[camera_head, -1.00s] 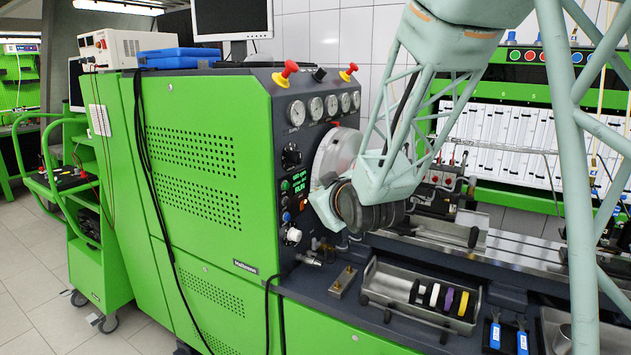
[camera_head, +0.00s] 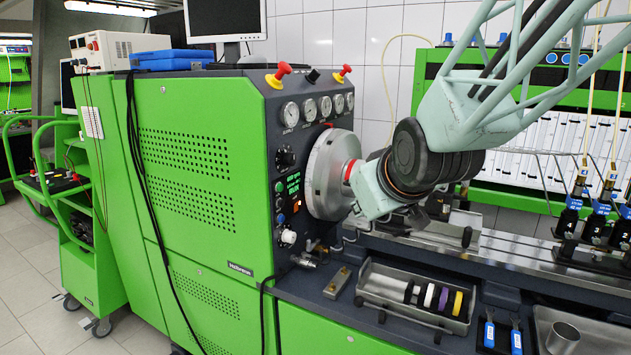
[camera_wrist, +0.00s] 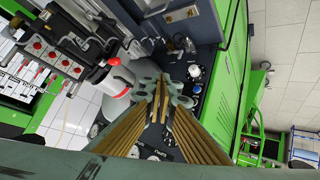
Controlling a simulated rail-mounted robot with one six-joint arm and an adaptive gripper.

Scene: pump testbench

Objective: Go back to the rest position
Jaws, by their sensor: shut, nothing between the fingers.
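In the wrist view, my gripper (camera_wrist: 164,98) is shut and empty, with its fingers together at the middle of the picture. Beyond it are the bench's dark panel and gauges (camera_wrist: 100,128). In the head view, my wrist is to the right of the round metal flywheel (camera_head: 325,175) and above the bench bed. My wrist links hide the fingers there, so I cannot tell their exact gap to the flywheel. The red-ringed hub (camera_head: 349,170) is just left of my wrist; a red-ringed metal part (camera_wrist: 120,84) also shows left of my fingers in the wrist view.
The green test bench (camera_head: 195,170) fills the left and middle. A metal tray (camera_head: 385,283) with several coloured rings lies on the bench front. A metal cup (camera_head: 562,338) and blue-handled tools (camera_head: 502,335) are at the lower right. Several injectors (camera_head: 600,225) stand at the right.

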